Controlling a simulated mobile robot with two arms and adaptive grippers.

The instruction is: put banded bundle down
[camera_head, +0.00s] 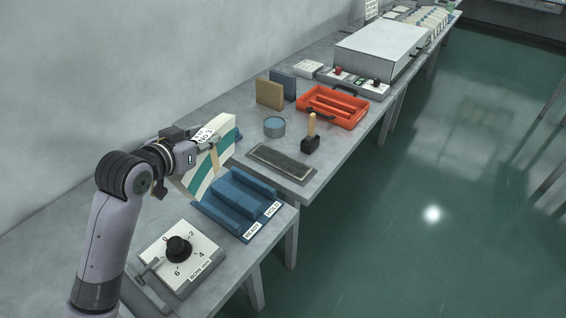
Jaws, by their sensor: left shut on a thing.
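My left gripper (205,148) comes in from the left and is shut on the banded bundle (218,164), a white and teal striped block with a tan band and a label on its top. The bundle is tilted and stands at the back edge of a blue holder (234,203) with stepped channels and labels reading READY and HOLD. I cannot tell whether the bundle touches the holder or the table. The gripper hides part of the bundle's left side. My right gripper is not in view.
A dial box (180,252) stands in front on the grey table. Beyond the holder are a dark flat tray (282,161), a black-based brush (311,139), a blue-topped tin (274,126), an orange tray (333,105), and tan (269,94) and blue upright blocks.

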